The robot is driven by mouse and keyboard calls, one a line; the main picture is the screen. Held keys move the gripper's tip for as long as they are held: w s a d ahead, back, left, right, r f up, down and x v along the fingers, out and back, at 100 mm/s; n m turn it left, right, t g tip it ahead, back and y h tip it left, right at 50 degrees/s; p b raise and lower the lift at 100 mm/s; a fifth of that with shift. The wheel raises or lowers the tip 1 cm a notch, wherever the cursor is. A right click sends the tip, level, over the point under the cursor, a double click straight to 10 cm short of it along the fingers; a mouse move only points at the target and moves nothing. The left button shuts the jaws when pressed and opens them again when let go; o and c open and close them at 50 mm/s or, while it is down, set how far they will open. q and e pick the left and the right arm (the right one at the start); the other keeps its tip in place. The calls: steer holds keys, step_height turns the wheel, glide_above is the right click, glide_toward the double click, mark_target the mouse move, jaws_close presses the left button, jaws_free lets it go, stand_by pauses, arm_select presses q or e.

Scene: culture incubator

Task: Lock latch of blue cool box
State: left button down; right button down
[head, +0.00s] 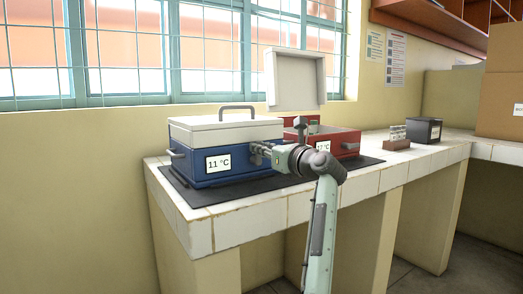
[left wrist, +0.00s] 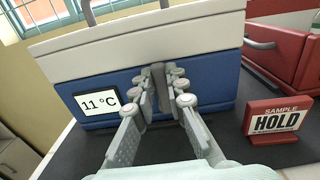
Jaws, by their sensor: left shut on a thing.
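The blue cool box (head: 243,168) stands at the left end of the counter, with its white lid (head: 215,130) down. Its front display (left wrist: 97,102) reads 11 °C. My left gripper (head: 259,151) is at the right part of the box front. In the left wrist view, the fingers of this gripper (left wrist: 163,85) are closed around the grey latch (left wrist: 160,78), an upright strip at the front face. The fingers hide part of the latch, and I cannot tell whether it is locked. My right gripper is out of view.
A red cool box (head: 345,144) with its white lid (head: 296,78) raised stands to the right. A "SAMPLE HOLD" sign (left wrist: 275,121) stands on the dark mat (left wrist: 205,151) close to my gripper's right. A dark box (head: 424,131) and small rack (head: 397,140) are farther right.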

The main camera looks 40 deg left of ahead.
arm_select(q)
steer(key=c, duration=1.5)
jaws_free()
steer(key=shift+c, duration=0.2)
steer(key=shift+d, duration=0.1)
steer(key=v, duration=1.2)
steer(key=shift+f, duration=0.15)
